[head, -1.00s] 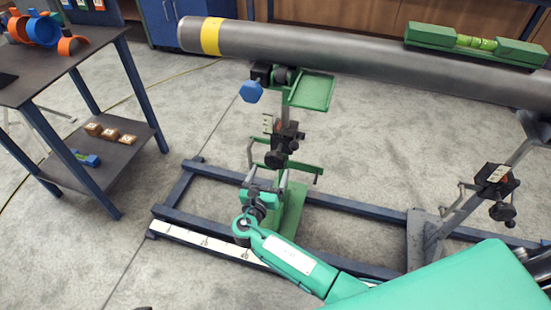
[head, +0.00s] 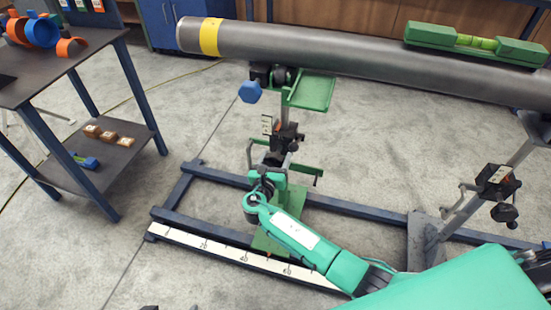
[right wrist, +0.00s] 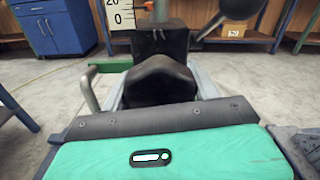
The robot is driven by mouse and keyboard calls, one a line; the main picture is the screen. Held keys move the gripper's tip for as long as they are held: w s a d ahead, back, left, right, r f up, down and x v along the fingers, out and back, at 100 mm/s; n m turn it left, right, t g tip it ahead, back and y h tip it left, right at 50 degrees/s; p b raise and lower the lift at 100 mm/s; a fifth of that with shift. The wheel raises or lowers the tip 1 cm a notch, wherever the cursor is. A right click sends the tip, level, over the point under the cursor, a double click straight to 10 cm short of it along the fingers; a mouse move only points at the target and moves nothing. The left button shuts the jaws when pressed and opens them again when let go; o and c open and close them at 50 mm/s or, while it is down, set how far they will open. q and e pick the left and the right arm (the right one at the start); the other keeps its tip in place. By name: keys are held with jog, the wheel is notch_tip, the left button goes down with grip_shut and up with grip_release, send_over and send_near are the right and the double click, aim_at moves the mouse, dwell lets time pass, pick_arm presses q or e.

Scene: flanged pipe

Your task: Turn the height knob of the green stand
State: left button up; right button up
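The green stand (head: 319,91) holds up the pipe (head: 300,49) near its yellow-banded end. A black height knob (right wrist: 160,82) sits on its column in the right wrist view. My right gripper (head: 268,172) is at the column, at knob height. In the right wrist view its two grey fingers lie on either side of the knob, apart, with the knob between them. Firm contact does not show, and the fingertips are partly hidden behind the knob. In the head view the gripper mostly covers the knob. Only small dark tips show at the bottom edge, perhaps my left gripper.
A blue clamp knob (head: 250,92) sticks out left under the pipe. A green spirit level (head: 475,44) lies on the pipe. A grey stand (head: 425,240) is to the right. Blue floor rails (head: 345,206) and a white scale (head: 235,256) run below. A shelf table (head: 105,165) stands left.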

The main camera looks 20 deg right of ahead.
jog(key=shift+c, duration=0.9)
jog(key=shift+m, duration=0.3)
